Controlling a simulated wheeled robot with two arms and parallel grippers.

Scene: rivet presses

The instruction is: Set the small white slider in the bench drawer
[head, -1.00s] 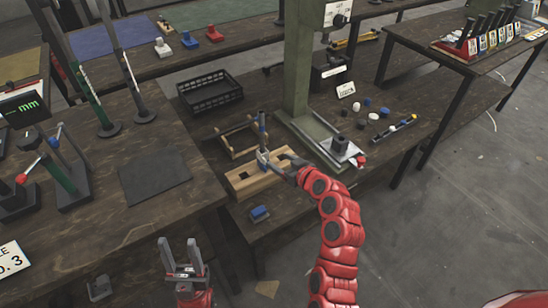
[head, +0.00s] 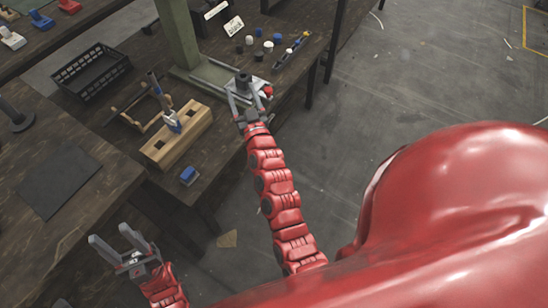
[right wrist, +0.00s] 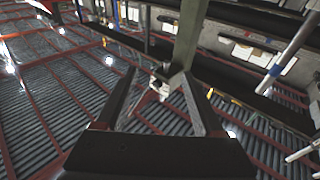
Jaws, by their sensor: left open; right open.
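A white piece with a raised knob (head: 13,39), which may be the small white slider, stands on the far bench at the upper left of the head view. I cannot make out a bench drawer. My left gripper (head: 108,240) is open and empty at the lower left, in front of the bench edge. My right gripper (head: 241,101) is open beside the press's metal base plate and dark post; I cannot tell if it touches them. In the right wrist view the two fingers are spread with nothing between them.
Blue (head: 42,20) and red (head: 68,6) pieces stand beside the white one. A black crate (head: 92,70), a wooden block with holes (head: 178,138) and a small blue block (head: 188,176) are on the benches. A green press column (head: 177,33) rises behind. Floor at right is clear.

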